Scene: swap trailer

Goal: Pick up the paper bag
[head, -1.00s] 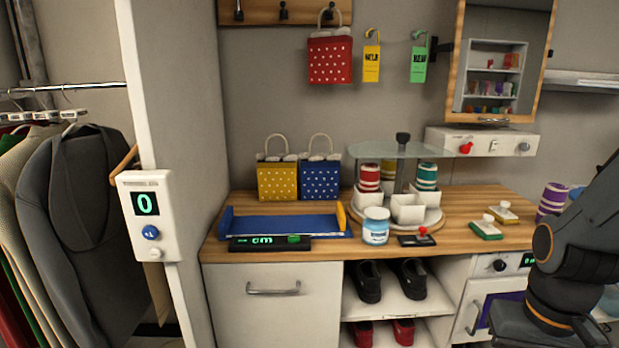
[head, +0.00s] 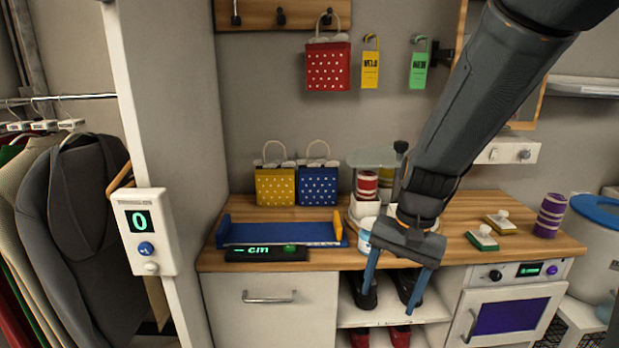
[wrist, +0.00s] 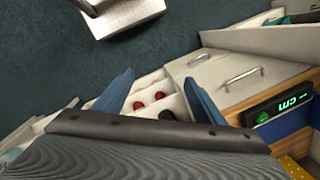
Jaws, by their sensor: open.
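Three dotted paper bags with handles show in the head view. A yellow bag (head: 275,187) and a blue bag (head: 318,187) stand side by side at the back of the wooden counter. A red bag (head: 328,68) hangs from a hook rail above. A corner of the yellow bag (wrist: 294,167) shows at the lower right in the wrist view. My gripper (head: 392,290) is open and empty. It points down in front of the counter's front edge, right of and nearer than the bags. Its blue fingers (wrist: 161,82) stand apart in the wrist view.
A blue tray (head: 285,233) and a black "cm" display (head: 266,253) lie in front of the standing bags. A round stand with jars, partly hidden by my arm, is right of them. A white post with a counter box (head: 141,231) is at left.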

